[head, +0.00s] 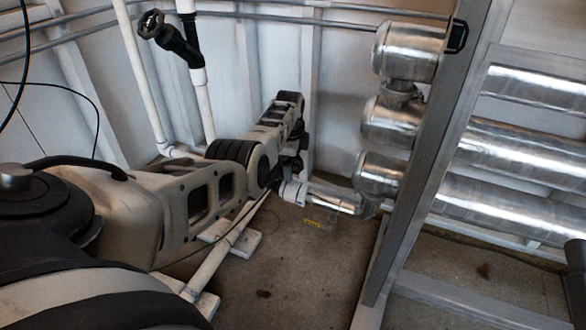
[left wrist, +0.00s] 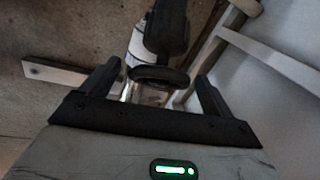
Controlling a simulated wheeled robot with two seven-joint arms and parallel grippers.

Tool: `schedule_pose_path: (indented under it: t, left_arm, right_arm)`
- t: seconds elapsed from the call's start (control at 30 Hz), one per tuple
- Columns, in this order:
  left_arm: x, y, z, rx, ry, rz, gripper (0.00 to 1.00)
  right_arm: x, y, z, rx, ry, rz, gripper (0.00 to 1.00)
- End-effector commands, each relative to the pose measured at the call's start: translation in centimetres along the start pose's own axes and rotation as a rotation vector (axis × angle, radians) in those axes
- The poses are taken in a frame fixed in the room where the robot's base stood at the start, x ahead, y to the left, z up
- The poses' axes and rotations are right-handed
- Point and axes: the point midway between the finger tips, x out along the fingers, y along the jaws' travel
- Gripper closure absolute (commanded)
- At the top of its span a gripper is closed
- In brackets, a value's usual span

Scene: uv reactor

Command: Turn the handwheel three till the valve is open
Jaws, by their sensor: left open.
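In the left wrist view my left gripper (left wrist: 158,74) is open, with one black finger on each side of a black handwheel (left wrist: 160,77). The wheel shows nearly edge-on in the gap, with space to both fingers. A dark valve part (left wrist: 168,28) rises behind it. In the head view my left arm reaches in from the left, and the gripper (head: 297,148) is near the white pipe end by the metal cylinders. This wheel is hidden or too dark to make out there. Another black handwheel (head: 150,23) sits on a black valve at upper left. No wheel number is readable.
Shiny metal cylinders (head: 380,178) stand stacked at the right, behind a grey frame post (head: 425,165). White pipes (head: 203,105) stand at the left. Some floor (head: 290,280) is clear.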

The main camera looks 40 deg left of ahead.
Motion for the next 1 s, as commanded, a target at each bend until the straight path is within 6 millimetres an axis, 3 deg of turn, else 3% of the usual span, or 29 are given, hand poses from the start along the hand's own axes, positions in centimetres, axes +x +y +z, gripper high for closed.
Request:
schedule_pose_path:
  t: [0.2,0.47,0.6,0.63,0.9,1.0]
  left_arm:
    - [0.9,0.0,0.0,0.0,0.0,0.0,0.13]
    - [0.8,0.0,0.0,0.0,0.0,0.0,0.13]
    - [0.8,0.0,0.0,0.0,0.0,0.001,0.52]
    - [0.8,0.0,0.0,0.0,0.0,0.001,0.55]
    - [0.7,0.0,0.0,-0.011,-0.001,-0.01,0.55]
    - [0.5,0.1,0.1,-0.032,-0.002,-0.031,0.55]
  right_arm:
    - [0.2,-0.3,-1.3,-0.093,0.092,-0.031,0.64]
    - [0.3,-0.3,-1.5,-0.098,0.097,-0.032,0.64]
    - [0.3,-0.3,-1.5,-0.097,0.097,-0.032,0.64]
    - [0.3,-0.3,-1.5,-0.097,0.096,-0.032,0.64]
    - [0.5,-0.2,-1.6,-0.072,0.074,-0.029,0.64]
    - [0.0,0.1,0.1,0.03,-0.031,0.013,0.64]
